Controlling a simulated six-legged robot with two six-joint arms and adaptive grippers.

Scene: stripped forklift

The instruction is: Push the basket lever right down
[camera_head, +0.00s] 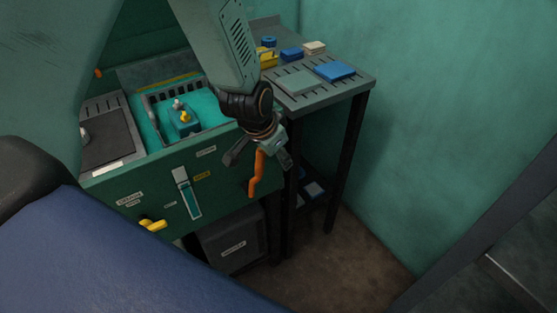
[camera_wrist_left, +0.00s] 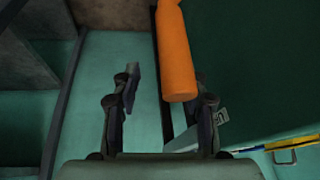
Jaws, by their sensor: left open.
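An orange lever (camera_head: 256,172), which I take to be the basket lever, stands at the right front corner of the green counter unit. Its lower end shows bent in the head view, and its upper part is hidden behind my gripper. My left gripper (camera_head: 260,153) is open right at the lever. In the left wrist view the orange lever (camera_wrist_left: 176,55) comes down from the top edge, its blunt end between the lines of the two open fingers (camera_wrist_left: 165,103), nearer the right finger. I cannot tell whether they touch. My right gripper is not in view.
A teal basin (camera_head: 153,128) with a dark slotted rack sits in the counter top. The front panel has a pale slotted gauge (camera_head: 187,192) and a yellow handle (camera_head: 153,225). Floor (camera_head: 330,265) at right is clear.

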